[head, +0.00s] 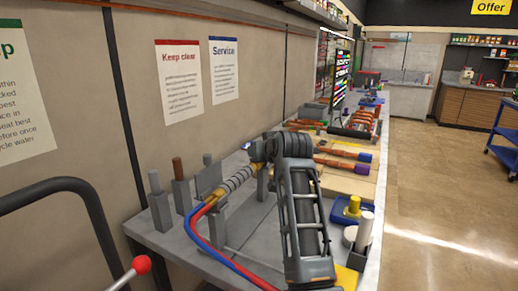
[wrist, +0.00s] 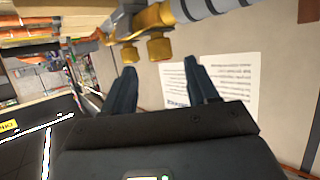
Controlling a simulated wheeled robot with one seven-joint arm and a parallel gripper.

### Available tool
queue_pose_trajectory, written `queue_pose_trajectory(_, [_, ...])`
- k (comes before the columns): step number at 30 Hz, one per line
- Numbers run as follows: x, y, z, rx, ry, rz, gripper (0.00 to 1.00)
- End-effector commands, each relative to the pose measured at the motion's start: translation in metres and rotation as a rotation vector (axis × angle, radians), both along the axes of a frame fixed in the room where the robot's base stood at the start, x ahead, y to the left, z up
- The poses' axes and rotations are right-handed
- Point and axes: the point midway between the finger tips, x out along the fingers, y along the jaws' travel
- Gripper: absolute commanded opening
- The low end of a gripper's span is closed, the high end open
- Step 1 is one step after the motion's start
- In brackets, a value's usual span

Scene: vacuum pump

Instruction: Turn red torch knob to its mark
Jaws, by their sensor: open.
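The torch (head: 238,180) lies across a stand on the bench in the head view, with a grey ribbed handle and brass fittings. A red hose and a blue hose run from its near end. In the wrist view its brass body (wrist: 160,16) crosses the top, with brass knobs (wrist: 160,50) beyond my fingertips. I cannot make out a red knob or a mark there. My gripper (wrist: 160,68) is open, with nothing between its fingers, and appears apart from the torch. In the head view my arm covers part of the torch, and my gripper is hard to make out.
Upright grey posts (head: 159,203) stand on the bench along the wall. A blue tray (head: 350,212) with yellow and white cylinders is to the right. Tools with coloured handles (head: 342,165) lie farther back. A red ball on a rod (head: 142,265) is at lower left.

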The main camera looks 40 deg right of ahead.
Motion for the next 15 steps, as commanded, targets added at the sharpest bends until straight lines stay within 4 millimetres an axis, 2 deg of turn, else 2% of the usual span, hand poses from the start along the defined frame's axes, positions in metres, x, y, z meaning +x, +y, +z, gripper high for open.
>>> queue_pose_trajectory(7, [0.032, -0.014, -0.012, 0.002, -0.001, 0.001, 0.58])
queue_pose_trajectory(15, [0.049, -0.023, -0.022, 0.0, -0.001, 0.0, 0.58])
